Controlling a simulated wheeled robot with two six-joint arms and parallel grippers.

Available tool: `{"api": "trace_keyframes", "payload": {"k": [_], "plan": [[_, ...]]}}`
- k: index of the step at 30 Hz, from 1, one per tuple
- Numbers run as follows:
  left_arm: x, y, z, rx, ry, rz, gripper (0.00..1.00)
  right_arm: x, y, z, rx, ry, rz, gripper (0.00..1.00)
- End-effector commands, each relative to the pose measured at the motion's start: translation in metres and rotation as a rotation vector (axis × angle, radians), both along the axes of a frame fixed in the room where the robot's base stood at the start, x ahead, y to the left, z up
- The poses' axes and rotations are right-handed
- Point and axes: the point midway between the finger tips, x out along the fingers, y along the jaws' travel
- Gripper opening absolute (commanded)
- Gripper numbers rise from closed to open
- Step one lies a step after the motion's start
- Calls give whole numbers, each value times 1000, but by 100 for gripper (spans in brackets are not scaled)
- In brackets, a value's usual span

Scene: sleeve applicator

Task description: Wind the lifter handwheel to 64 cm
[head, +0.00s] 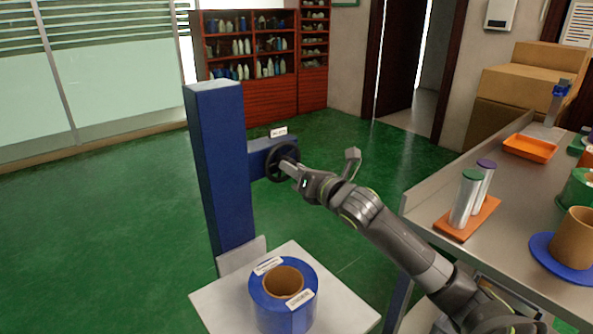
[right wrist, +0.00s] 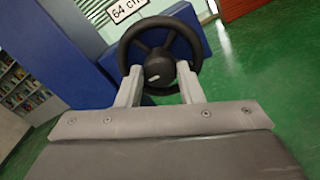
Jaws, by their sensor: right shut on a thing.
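The blue lifter column (head: 218,165) stands upright, with a side arm that carries a black handwheel (head: 275,163). My right gripper (head: 289,167) is at the handwheel and shut on it. In the right wrist view the two fingers (right wrist: 159,78) sit either side of the hub of the handwheel (right wrist: 190,43), over its lower rim. A white label (right wrist: 125,9) above the wheel reads "64 cm", cut at the edge; this label (head: 278,132) is too small to read in the head view. The pale lifter platform (head: 220,303) holds a blue roll (head: 283,312) with a brown core. My left gripper is out of view.
A grey workbench (head: 425,205) runs along the right, with metal cylinders on an orange base (head: 468,222), an orange tray (head: 530,147) and a brown core on a blue disc (head: 557,262). Shelves (head: 262,90) stand behind. The green floor to the left is clear.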

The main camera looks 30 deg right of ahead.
Motion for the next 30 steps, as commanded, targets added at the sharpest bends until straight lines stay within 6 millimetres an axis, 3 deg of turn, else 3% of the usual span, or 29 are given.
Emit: {"api": "trace_keyframes", "payload": {"k": [6,7,11,22,30], "plan": [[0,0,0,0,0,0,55,0,0,-2,3,4,-1,11],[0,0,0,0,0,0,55,0,0,-2,3,4,-1,38],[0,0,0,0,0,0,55,0,0,-1,3,3,-1,55],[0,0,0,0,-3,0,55,-3,-1,0,1,1,0,55],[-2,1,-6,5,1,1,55,-39,-4,0,-5,4,-1,55]]}}
